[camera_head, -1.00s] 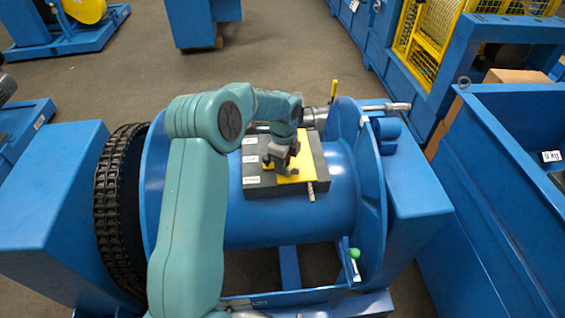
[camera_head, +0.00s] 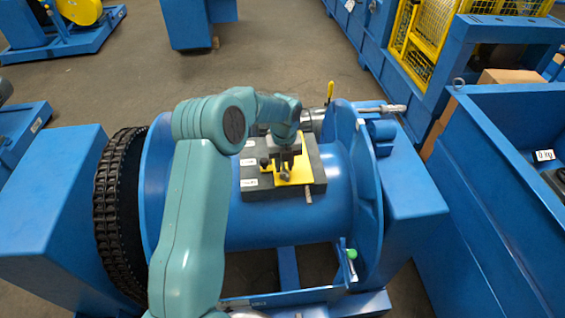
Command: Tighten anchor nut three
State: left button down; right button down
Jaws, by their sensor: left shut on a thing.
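A dark grey block with a yellow plate (camera_head: 308,173) sits on top of the blue drum (camera_head: 335,220). White labels (camera_head: 250,183) run down the block's left side; their text is too small to read. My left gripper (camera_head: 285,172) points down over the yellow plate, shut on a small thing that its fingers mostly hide. I cannot tell which nut this is. A small metal end (camera_head: 308,196) shows at the plate's front right edge. My right gripper is not in view.
A black chain (camera_head: 113,215) wraps the sprocket at the drum's left. A blue flange (camera_head: 368,190) with a green-knobbed lever (camera_head: 351,255) stands at the right. A yellow-handled lever (camera_head: 330,92) rises behind the block. A blue bin (camera_head: 490,190) is at far right.

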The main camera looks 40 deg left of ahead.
pick_arm(q)
jog(key=m, duration=0.5)
jog(key=shift+w+d+r+m+p, duration=0.1)
jog(key=shift+w+d+m+p, duration=0.15)
jog(key=shift+w+m+p, duration=0.1)
dwell(0.5)
jog(key=c, duration=1.2)
grip_release()
jog(key=shift+s+d, duration=0.1)
notch_tip(320, 180, up, 16)
jog(key=shift+s+r+b, duration=0.15)
jog(key=shift+r+b, duration=0.05)
jog(key=shift+b, duration=0.25)
jog(key=shift+d, duration=0.1)
